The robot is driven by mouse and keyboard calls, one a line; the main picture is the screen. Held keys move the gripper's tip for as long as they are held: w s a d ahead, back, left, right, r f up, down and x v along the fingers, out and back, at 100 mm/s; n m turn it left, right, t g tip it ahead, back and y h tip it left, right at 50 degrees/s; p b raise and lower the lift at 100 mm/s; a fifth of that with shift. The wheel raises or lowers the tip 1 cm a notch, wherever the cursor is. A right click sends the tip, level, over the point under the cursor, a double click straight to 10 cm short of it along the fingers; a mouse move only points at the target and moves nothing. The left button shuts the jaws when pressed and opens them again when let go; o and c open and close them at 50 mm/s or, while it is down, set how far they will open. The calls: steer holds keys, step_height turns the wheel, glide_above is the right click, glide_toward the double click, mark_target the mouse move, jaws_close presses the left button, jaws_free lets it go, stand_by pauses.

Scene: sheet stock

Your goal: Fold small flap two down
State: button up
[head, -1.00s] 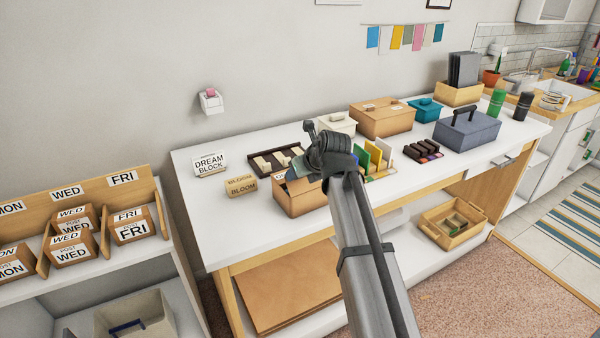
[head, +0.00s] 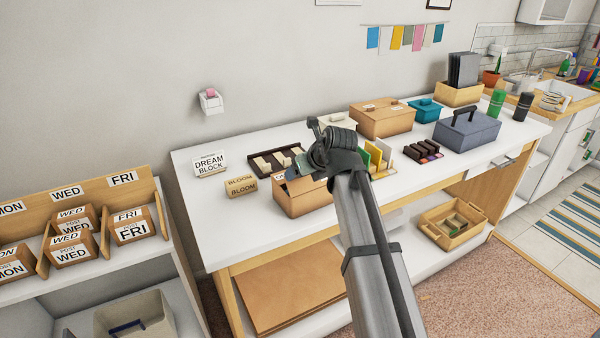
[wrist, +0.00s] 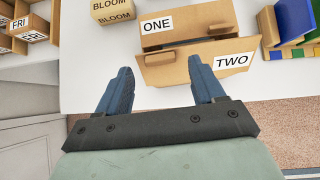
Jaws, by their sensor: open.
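The small cardboard box (head: 303,203) stands on the white table, partly hidden behind my arm in the head view. In the wrist view its flap one (wrist: 183,22), labelled ONE, lies on the far side. Flap two (wrist: 170,70), labelled TWO, is on the near side, with a narrow dark gap between the flaps. Flap two looks raised and tilted, but its exact angle is unclear. My gripper (wrist: 162,82) is open and empty. Its right finger overlaps flap two in the picture; its left finger is left of the box. Contact cannot be told.
Upright coloured sheets (head: 377,155) stand close on the right. The DREAM BLOCK sign (head: 209,165) is further left. The table's front left is clear.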

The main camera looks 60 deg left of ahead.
steer(key=v, duration=1.1)
steer(key=shift+d+r, duration=0.1)
steer(key=shift+d, duration=0.05)
